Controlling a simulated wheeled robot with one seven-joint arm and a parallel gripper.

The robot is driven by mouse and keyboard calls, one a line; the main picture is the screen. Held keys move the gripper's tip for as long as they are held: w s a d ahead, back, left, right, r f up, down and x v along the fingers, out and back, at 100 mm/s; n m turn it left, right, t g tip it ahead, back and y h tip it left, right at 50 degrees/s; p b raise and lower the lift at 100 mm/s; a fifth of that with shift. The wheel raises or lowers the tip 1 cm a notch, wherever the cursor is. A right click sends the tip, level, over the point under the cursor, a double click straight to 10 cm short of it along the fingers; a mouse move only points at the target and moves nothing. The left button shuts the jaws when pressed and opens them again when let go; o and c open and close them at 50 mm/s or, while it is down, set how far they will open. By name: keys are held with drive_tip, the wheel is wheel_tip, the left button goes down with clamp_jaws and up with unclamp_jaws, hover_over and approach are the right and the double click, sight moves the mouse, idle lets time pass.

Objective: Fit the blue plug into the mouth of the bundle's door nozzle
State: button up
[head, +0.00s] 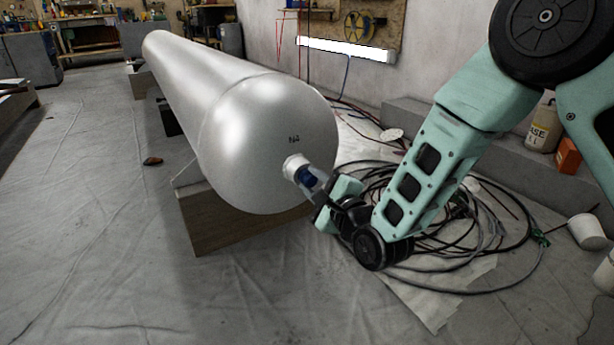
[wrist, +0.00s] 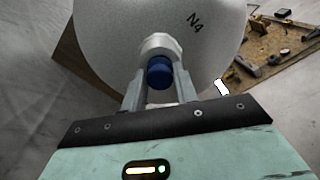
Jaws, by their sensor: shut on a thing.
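The bundle is a long silver-grey tank (head: 265,135) on a wooden support, with its rounded end facing me and a marking that reads N4 in the wrist view (wrist: 150,25). The white door nozzle (head: 294,165) sticks out of this end; it also shows in the wrist view (wrist: 161,44). The blue plug (wrist: 159,72) is between my gripper's two fingers (wrist: 159,88), right in front of the nozzle. My gripper (head: 312,181) is shut on the plug. The plug overlaps the nozzle's mouth in both views. I cannot tell how deep it sits, as the mouth is hidden behind it.
Black cables (head: 470,250) lie coiled on the floor to the right of the tank. A wooden block (head: 225,225) supports the tank. The sheeted floor at the left (head: 80,220) is mostly clear.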

sight(313, 182)
drive_tip(key=shift+v, duration=2.1)
drive_tip(key=shift+v, duration=2)
